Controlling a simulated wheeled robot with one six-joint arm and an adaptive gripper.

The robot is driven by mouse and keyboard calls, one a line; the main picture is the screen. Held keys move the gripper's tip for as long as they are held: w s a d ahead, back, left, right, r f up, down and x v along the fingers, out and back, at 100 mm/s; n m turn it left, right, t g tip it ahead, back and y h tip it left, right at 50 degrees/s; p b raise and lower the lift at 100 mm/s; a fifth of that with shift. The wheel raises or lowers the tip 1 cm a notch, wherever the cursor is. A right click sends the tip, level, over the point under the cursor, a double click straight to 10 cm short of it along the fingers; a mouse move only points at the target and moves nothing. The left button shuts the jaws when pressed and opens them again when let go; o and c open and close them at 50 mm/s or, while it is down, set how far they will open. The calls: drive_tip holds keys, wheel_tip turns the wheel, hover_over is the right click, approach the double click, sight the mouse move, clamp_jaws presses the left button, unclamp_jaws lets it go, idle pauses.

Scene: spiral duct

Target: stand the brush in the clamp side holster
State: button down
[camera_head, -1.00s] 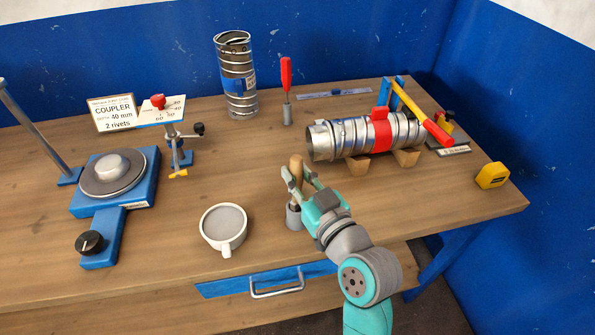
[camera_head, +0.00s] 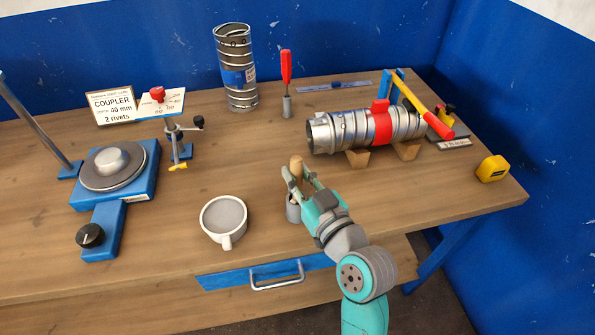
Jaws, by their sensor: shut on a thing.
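The brush (camera_head: 296,163) shows as an upright wooden handle between the fingers of my gripper (camera_head: 296,173), which is shut on it. Its lower end is hidden by the fingers and by a small grey holster (camera_head: 293,209) on the front middle of the table. The handle stands over or in that holster; I cannot tell how deep. A second grey holster (camera_head: 287,107) stands farther back, left of the duct, with a red-handled tool (camera_head: 286,68) upright in it. Which holster is the clamp side one is not marked.
A spiral duct with a red band (camera_head: 350,132) lies on wooden blocks at the right, near a yellow-and-red lever (camera_head: 422,108). A white mug (camera_head: 224,219) stands left of my gripper. A blue turntable device (camera_head: 117,180) is at the left. The table between is clear.

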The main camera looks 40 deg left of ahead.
drive_tip(key=c, duration=0.9)
unclamp_jaws()
drive_tip(key=shift+c, duration=0.2)
drive_tip(key=shift+d, duration=0.1)
drive_tip(key=v, duration=1.2)
drive_tip(key=shift+f, duration=0.1)
